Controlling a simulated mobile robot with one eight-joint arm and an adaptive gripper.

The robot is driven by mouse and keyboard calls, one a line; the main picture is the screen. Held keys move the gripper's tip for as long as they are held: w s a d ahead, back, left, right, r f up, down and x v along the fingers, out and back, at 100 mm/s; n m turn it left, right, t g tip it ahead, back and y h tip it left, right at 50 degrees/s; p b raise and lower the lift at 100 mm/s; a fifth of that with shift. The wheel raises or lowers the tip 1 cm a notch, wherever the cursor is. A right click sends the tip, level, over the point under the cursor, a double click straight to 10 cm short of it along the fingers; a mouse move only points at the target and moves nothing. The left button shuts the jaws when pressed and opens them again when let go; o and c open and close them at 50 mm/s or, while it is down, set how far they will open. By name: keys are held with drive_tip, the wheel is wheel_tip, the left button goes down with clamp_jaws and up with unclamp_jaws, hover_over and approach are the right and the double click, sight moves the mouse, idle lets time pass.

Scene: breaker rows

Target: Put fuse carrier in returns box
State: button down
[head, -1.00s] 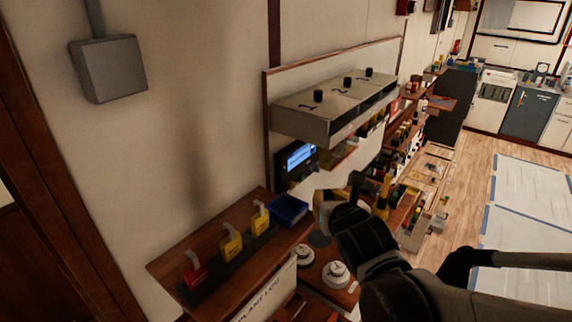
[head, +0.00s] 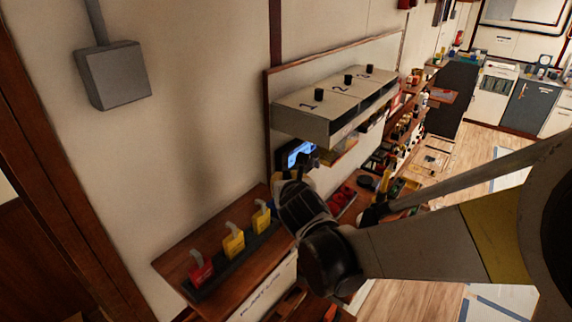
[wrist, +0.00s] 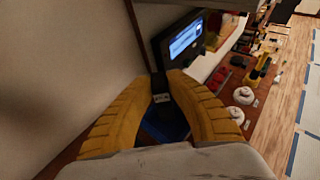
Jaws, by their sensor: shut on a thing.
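My gripper (wrist: 160,82) is shut on a small dark piece, which I take as the fuse carrier (wrist: 161,99); it has a small pale mark and sits between the yellow fingertips. A blue box (wrist: 177,125) shows below the fingers in the wrist view, partly hidden by them. I cannot read any label on it, so whether it is the returns box is unclear. The held piece appears above the box, apart from its floor. In the head view my arm's dark wrist covers the box and most of my gripper.
A wooden shelf holds a red tagged block (head: 200,269) and two yellow ones (head: 233,243). A dark panel with a lit blue screen (wrist: 185,38) is on the wall just beyond the fingers. A grey numbered housing (head: 318,108) overhangs the bench. White round pieces (wrist: 243,95) lie right.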

wheel_tip(320, 180, down, 4)
drive_tip(key=shift+f, duration=0.1)
drive_tip(key=shift+b, duration=0.35)
drive_tip(key=c, duration=1.4)
unclamp_jaws()
